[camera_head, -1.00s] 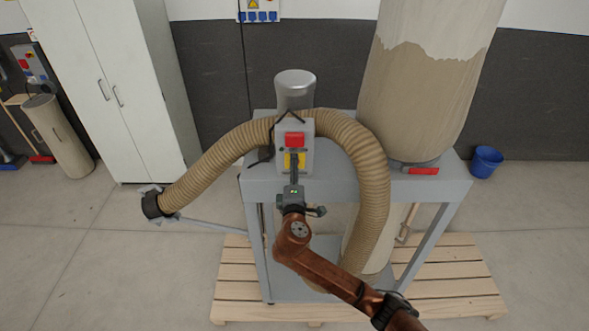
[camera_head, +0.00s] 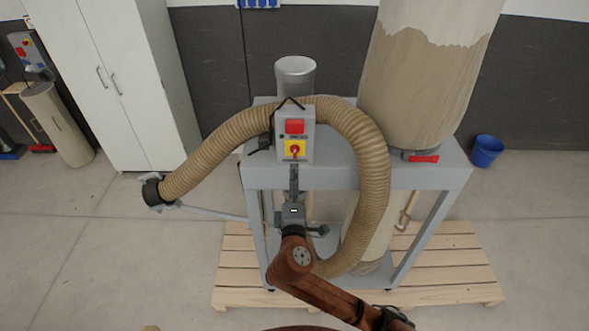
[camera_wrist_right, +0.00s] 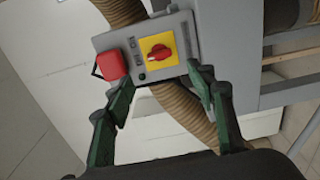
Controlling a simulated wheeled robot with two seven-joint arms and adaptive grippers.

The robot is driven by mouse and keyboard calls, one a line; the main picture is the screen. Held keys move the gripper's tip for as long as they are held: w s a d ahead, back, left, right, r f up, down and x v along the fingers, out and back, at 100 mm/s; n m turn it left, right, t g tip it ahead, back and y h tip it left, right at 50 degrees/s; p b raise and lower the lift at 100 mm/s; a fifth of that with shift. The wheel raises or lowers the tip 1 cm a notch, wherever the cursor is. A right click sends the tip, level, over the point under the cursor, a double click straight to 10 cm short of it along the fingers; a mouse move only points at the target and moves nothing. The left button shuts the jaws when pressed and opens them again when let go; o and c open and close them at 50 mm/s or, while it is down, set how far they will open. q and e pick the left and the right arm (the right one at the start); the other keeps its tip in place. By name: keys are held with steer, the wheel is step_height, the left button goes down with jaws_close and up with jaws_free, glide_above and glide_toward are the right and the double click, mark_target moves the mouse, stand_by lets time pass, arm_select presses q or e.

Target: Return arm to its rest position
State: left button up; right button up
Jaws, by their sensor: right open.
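My right arm comes in from the bottom right in the head view, with its gripper (camera_head: 294,178) just below the grey switch box (camera_head: 294,134) of the dust collector. In the right wrist view the gripper (camera_wrist_right: 165,90) is open and empty, its green fingers spread on both sides of the lower part of the picture. The box (camera_wrist_right: 112,43) stands ahead of it, with a red button cover (camera_wrist_right: 112,66) and a yellow plate with a red rotary knob (camera_wrist_right: 159,52). The fingertips look apart from the knob. My left gripper does not show.
A ribbed beige hose (camera_head: 374,165) arches around the box and ends at the left. A grey frame (camera_head: 430,180) carries a tall filter bag (camera_head: 420,85) and stands on a wooden pallet (camera_head: 460,270). A white cabinet (camera_head: 105,75) and a blue bucket (camera_head: 487,151) stand on open floor.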

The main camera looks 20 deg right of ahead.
steer(key=shift+s+a, duration=0.15)
steer(key=shift+s, duration=0.45)
